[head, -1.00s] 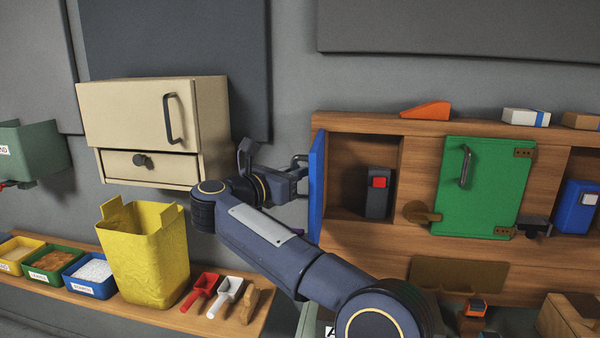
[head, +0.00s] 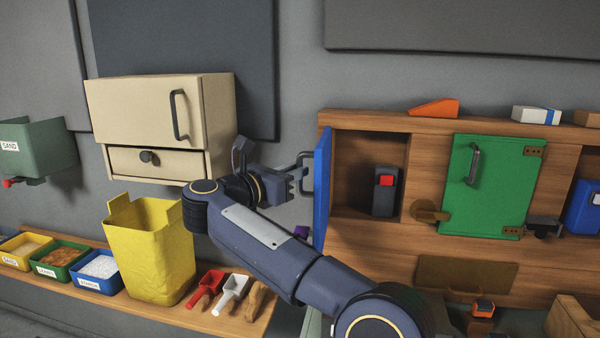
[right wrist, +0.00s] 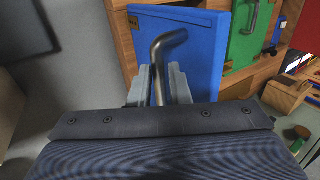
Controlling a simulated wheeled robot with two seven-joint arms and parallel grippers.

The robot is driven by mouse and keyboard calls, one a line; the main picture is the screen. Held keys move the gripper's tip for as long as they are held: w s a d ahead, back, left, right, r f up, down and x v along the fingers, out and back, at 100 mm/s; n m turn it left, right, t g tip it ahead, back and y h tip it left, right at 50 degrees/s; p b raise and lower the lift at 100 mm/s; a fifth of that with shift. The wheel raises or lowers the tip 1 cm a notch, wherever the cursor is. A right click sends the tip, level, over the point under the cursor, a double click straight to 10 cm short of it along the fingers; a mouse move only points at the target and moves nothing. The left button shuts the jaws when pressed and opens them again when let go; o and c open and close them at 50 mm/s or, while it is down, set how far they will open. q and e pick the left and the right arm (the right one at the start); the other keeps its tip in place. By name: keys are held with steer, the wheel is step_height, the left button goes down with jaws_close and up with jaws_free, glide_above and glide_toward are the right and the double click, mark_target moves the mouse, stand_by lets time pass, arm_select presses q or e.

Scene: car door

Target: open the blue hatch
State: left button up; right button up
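The blue hatch (head: 322,188) stands swung out from the wooden cabinet and shows nearly edge-on in the head view. Its opening is uncovered, with a dark box with a red patch (head: 383,192) inside. The hatch's bar handle (head: 306,160) is on the face turned left; the handle (right wrist: 158,70) and blue panel (right wrist: 200,45) also show in the right wrist view. My right gripper (head: 298,182) is just left of the handle, fingers apart. In the wrist view its fingers (right wrist: 163,86) appear either side of the handle's line, without a visible grip. My left gripper is out of view.
A beige cabinet (head: 140,110) hangs left, above a yellow bin (head: 150,250). Scoops (head: 228,292) and small trays lie on the lower shelf.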

steer(key=b+v, duration=0.1)
steer(key=v, duration=0.4)
